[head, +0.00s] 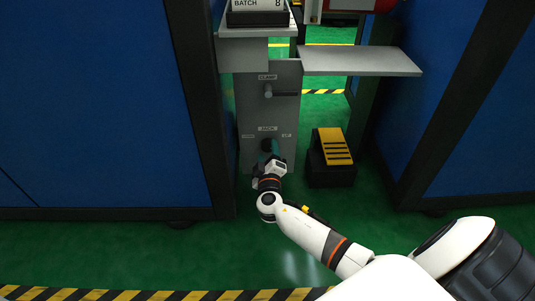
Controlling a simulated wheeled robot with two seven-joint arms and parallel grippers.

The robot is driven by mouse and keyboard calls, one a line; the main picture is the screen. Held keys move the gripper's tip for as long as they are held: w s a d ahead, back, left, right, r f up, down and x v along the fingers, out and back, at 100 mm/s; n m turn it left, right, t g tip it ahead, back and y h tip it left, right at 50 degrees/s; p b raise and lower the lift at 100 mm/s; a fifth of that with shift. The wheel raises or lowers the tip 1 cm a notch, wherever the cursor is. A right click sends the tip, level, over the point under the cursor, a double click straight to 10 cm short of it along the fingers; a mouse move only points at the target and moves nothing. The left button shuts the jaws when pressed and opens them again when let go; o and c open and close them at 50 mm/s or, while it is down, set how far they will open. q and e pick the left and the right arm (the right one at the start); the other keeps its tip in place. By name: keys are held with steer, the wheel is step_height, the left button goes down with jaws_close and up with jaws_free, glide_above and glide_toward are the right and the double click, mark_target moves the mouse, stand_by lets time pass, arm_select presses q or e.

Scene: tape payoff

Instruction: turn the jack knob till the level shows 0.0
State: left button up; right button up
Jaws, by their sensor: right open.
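The jack knob (266,145) is a dark round part low on a grey upright panel (252,100), under a "JACK" label. My right arm reaches in from the lower right, and my right gripper (270,158) is at the knob. The gripper is open. My wrist covers part of the knob, and I cannot tell whether the fingers touch it. No level readout can be made out. My left gripper is not in view.
A clamp handle (283,94) sticks out above the knob. A grey shelf (360,61) juts to the right. A black pedal with a yellow top (333,144) stands on the green floor. Blue cabinets (90,100) flank the panel. Striped tape (150,295) crosses the floor in front.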

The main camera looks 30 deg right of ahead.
steer(key=shift+x, duration=1.1)
steer(key=c, duration=1)
steer(key=shift+a+n+p, duration=0.1)
steer(key=shift+n+p, duration=0.4)
steer(key=shift+n, duration=2.3)
steer(key=shift+f, duration=0.1)
